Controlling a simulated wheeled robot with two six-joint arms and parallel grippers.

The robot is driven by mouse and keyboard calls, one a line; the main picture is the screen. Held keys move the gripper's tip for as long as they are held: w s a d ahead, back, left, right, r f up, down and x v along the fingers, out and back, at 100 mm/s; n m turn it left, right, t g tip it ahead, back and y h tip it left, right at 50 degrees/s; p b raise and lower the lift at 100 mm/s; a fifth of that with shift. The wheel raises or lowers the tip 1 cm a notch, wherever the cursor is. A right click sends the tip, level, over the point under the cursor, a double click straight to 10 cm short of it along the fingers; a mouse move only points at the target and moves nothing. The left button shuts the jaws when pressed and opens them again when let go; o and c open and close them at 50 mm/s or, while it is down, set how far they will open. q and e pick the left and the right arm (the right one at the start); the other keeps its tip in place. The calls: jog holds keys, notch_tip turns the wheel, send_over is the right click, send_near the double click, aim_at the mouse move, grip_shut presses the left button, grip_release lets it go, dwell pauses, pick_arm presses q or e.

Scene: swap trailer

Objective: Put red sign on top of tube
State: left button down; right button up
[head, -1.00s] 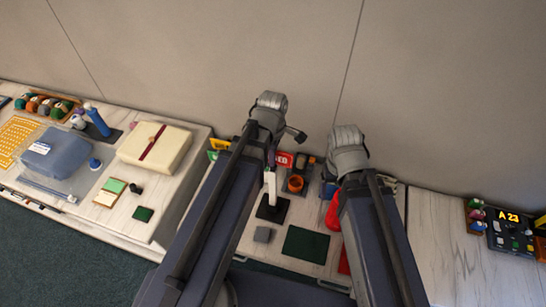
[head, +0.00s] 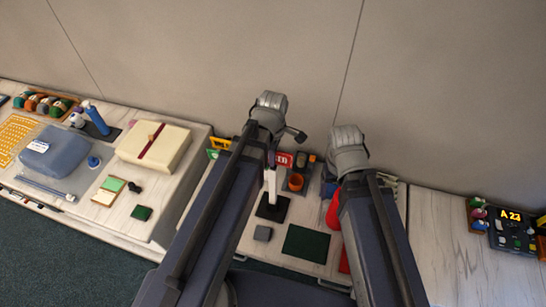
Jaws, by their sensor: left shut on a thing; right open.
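The red sign (head: 284,158) with white lettering shows just right of the end of my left arm, partly covered by it. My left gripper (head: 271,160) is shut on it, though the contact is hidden. A white upright tube (head: 271,185) stands below the gripper in the picture, on a black square base (head: 273,208). The tube's top meets the gripper in this view, so I cannot tell whether sign and tube touch. My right gripper (head: 331,172) is open, mostly hidden behind its wrist, right of the orange cup and apart from the tube.
An orange cup (head: 296,182) stands right of the tube. A grey block (head: 263,233) and dark green mat (head: 306,243) lie in front. A red object (head: 333,212) is beside my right arm. A yellow sign (head: 219,143) stands behind left. The wall closes off the back.

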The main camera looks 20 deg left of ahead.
pick_arm(q)
jog(key=shift+f, duration=0.2)
jog(key=shift+f+b, duration=0.3)
jog(key=shift+b, duration=0.2)
jog(key=shift+f, duration=0.25)
dwell(0.5)
jog(key=shift+c, duration=1.8)
grip_release()
jog(key=shift+r, duration=0.1)
jog(key=shift+r+p, duration=4.35)
jog(key=shift+r, duration=0.1)
